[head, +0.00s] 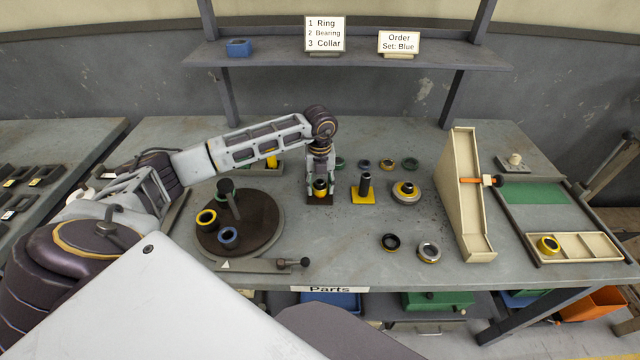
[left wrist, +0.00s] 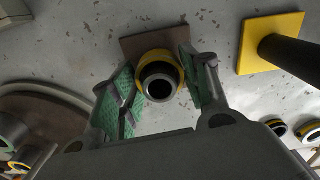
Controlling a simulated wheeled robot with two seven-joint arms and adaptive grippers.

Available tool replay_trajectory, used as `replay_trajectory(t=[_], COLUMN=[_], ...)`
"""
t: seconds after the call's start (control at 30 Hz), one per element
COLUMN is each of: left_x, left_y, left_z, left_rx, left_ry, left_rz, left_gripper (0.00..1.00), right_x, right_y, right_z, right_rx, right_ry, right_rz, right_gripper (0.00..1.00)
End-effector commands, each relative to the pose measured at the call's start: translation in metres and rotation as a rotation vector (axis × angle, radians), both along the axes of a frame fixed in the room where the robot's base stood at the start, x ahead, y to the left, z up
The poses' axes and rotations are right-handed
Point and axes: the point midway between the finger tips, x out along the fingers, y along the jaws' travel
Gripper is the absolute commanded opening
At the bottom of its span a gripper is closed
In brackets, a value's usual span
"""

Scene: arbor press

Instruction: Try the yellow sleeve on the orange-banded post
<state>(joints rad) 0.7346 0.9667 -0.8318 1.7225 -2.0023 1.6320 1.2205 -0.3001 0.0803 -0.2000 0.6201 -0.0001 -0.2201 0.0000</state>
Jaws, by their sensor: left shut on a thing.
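My left gripper (head: 320,186) points down at the middle of the table. It is shut on a yellow-banded sleeve (left wrist: 160,67) with a black inner rim, which also shows small in the head view (head: 320,183). In the left wrist view the green-padded fingers (left wrist: 160,82) stand on either side of it. A dark brown square base (head: 320,200) lies beneath, and it also shows behind the sleeve in the wrist view (left wrist: 138,46). My right gripper is out of view.
A black post (head: 365,183) on a yellow base stands close to the right, then a round steel holder (head: 407,198). A dark turntable (head: 265,232) with rings is at left. Loose rings lie behind and in front.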

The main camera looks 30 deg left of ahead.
Motion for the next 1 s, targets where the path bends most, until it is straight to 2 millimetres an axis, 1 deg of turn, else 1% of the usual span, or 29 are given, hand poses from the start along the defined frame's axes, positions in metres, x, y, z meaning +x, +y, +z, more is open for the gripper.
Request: replay_trajectory(t=[1.0], left_x=[0.0002], left_y=[0.0], left_z=[-0.0092], left_rx=[0.0], left_ry=[0.0], left_rz=[0.0], left_gripper=[0.16], right_x=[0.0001], right_y=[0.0], right_z=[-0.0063], right_rx=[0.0], right_ry=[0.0], right_rz=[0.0], right_gripper=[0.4])
